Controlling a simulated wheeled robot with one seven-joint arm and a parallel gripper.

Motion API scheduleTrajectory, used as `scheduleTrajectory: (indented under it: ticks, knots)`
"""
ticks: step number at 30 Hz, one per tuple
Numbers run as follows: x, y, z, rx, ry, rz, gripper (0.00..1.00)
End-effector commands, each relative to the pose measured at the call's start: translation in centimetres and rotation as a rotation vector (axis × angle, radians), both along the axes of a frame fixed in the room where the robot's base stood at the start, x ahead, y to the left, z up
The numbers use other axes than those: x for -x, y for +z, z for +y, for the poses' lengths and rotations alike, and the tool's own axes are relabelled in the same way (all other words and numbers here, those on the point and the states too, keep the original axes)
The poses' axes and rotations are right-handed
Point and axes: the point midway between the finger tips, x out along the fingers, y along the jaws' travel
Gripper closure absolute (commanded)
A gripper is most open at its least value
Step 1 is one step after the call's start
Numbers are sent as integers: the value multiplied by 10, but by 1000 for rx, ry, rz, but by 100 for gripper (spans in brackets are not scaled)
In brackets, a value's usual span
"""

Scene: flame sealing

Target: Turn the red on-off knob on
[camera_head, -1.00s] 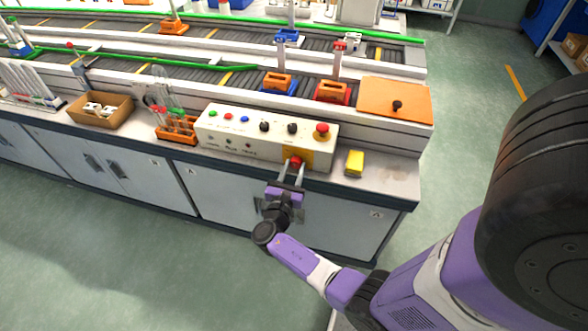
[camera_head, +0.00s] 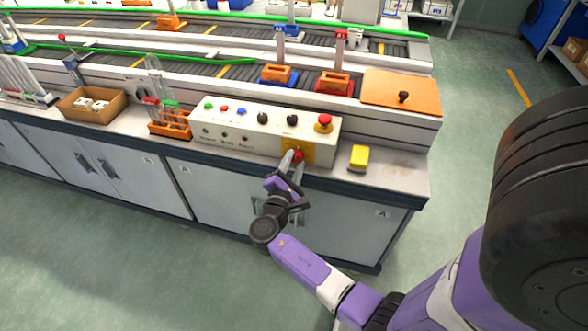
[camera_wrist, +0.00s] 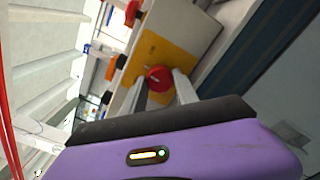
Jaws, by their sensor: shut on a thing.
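The red on-off knob (camera_head: 298,156) sits on a yellow plate (camera_head: 305,147) on the front face of the white control box (camera_head: 262,146). My gripper (camera_head: 292,165) is at the knob from the front, with its fingers on either side of it. In the wrist view the red knob (camera_wrist: 159,77) shows between my two fingertips (camera_wrist: 160,88), against the yellow plate (camera_wrist: 172,58). My gripper is shut on the knob and appears rolled in the head view. The fingers hide part of the knob.
A red mushroom button (camera_head: 324,121) and black knobs (camera_head: 292,120) are on top of the box. A yellow block (camera_head: 358,157) lies to the right on the bench. An orange tube rack (camera_head: 170,126) and a cardboard box (camera_head: 93,104) stand to the left.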

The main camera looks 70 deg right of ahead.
Motion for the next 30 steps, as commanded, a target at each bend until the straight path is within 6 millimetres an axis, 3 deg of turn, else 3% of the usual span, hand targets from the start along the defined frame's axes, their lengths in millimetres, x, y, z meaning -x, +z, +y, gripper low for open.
scheduleTrajectory:
  ticks: [18, 30]
  knots:
    - [0, -5, 0, -44, -1, -542, 100]
    - [0, -3, 0, -58, -1, -715, 100]
